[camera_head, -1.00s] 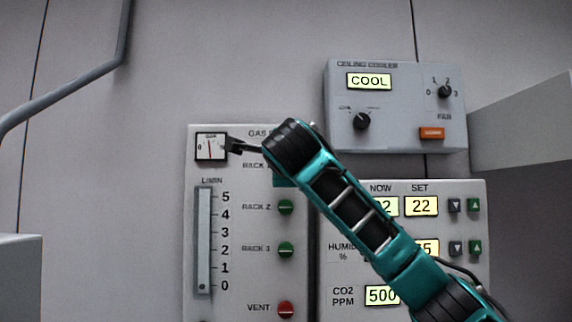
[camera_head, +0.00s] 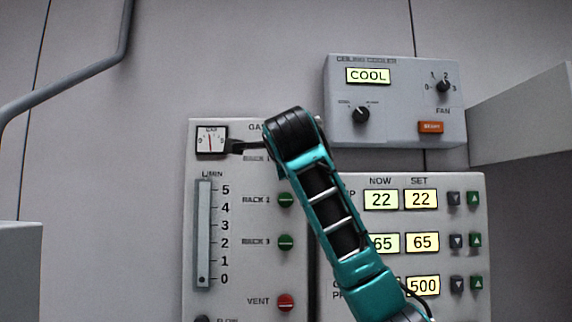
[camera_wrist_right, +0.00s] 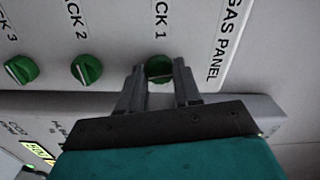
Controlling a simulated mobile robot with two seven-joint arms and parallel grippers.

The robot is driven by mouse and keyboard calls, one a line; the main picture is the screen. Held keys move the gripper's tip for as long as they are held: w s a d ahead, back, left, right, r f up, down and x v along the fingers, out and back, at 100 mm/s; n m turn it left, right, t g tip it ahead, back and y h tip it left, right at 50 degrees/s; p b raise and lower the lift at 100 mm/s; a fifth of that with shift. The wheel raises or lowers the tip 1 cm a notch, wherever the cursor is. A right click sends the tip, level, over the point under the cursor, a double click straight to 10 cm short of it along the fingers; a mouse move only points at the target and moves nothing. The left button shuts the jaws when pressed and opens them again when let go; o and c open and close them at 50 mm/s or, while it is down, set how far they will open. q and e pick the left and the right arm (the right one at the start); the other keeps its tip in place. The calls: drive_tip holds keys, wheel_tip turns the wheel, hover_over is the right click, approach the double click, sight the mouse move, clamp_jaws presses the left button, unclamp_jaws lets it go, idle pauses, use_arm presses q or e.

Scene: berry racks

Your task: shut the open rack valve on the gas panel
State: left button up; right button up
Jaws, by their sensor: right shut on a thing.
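The gas panel (camera_head: 232,268) is on the wall in the middle of the head view. Its RACK 2 knob (camera_head: 285,200) and RACK 3 knob (camera_head: 285,242) are green, with level pale marks. My right arm hides the RACK 1 valve in the head view. In the right wrist view, the green RACK 1 knob (camera_wrist_right: 159,67) is between the fingertips of my right gripper (camera_wrist_right: 159,72), which is shut on it. The angle of its mark is hard to tell. The flow tube (camera_head: 203,235) has its dark float at the bottom, by 0. My left gripper is not in view.
A red VENT knob (camera_head: 285,302) is low on the panel. A climate panel (camera_head: 478,225) is just right of it, and the ceiling cooler box (camera_head: 395,105) is above. A grey pipe (camera_head: 75,80) runs along the wall at upper left.

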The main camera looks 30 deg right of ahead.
drive_tip(key=shift+w+f+n+p, duration=0.1)
drive_tip(key=shift+n+p, duration=0.8)
drive_tip(key=shift+n, duration=2.95)
drive_tip(key=shift+f+n+p, duration=0.1)
drive_tip(key=shift+n+p, duration=0.75)
drive_tip(key=shift+n, duration=3.3)
drive_tip(key=o, duration=0.7)
drive_tip(key=shift+c, duration=0.2)
drive_tip(key=o, duration=0.4)
drive_tip(key=shift+r, duration=0.15)
drive_tip(key=shift+a, duration=0.1)
